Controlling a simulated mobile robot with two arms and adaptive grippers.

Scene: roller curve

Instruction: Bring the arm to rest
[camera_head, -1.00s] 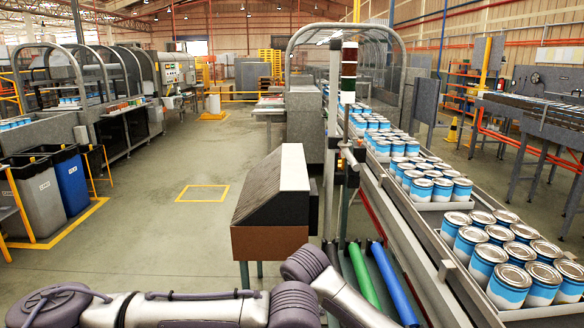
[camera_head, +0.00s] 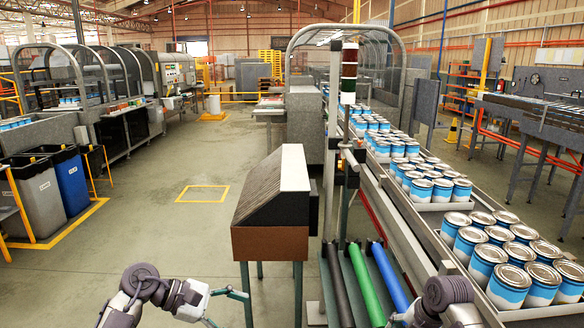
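My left arm is folded at the bottom left. Its gripper (camera_head: 230,310) points to the right over the floor, its teal fingers spread apart with nothing between them. It is left of the brown and black console and clear of it. My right arm (camera_head: 446,295) is at the bottom right, in front of the conveyor side. Its gripper (camera_head: 401,318) is at the bottom edge near the blue roller's lower end and mostly cut off, so its fingers cannot be made out.
A black roller (camera_head: 338,288), a green roller (camera_head: 363,283) and a blue roller (camera_head: 390,278) lie side by side. The console (camera_head: 270,241) stands left of them. Trays of blue-and-white cans (camera_head: 508,287) line the conveyor at right. Open floor (camera_head: 150,230) lies left.

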